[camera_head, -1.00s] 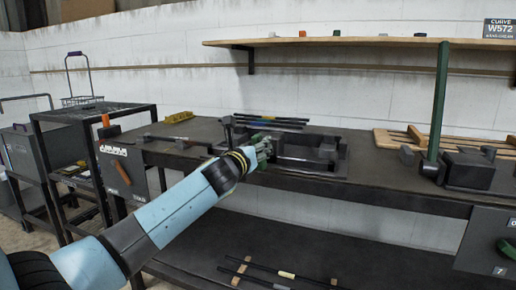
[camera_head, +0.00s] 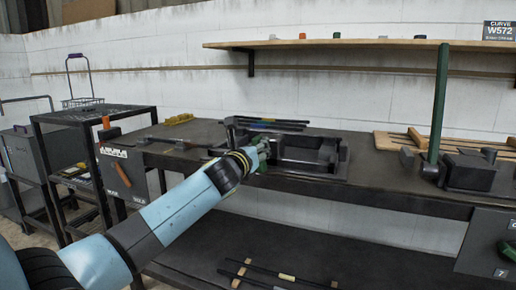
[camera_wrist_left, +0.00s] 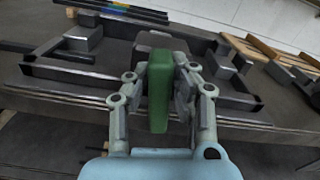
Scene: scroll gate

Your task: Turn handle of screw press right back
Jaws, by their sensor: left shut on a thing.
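My left gripper (camera_head: 262,154) is at the front edge of the dark bench, by a dark metal frame (camera_head: 312,152). In the left wrist view the left gripper (camera_wrist_left: 160,88) is shut on a green bar-like handle (camera_wrist_left: 158,98), with a finger on each side. A dark block (camera_wrist_left: 160,40) is directly behind the handle. In the head view the gripper mostly hides the handle. At the right, a dark press-like block (camera_head: 470,172) stands by a tall upright green bar (camera_head: 440,100). My right gripper does not show.
Thin rods (camera_head: 268,123) lie behind the frame. Wooden slats (camera_head: 410,142) are on the bench behind the right block. A wall shelf (camera_head: 340,42) holds small blocks. A wire rack (camera_head: 90,110) stands at left. A lower shelf (camera_head: 210,250) carries more rods.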

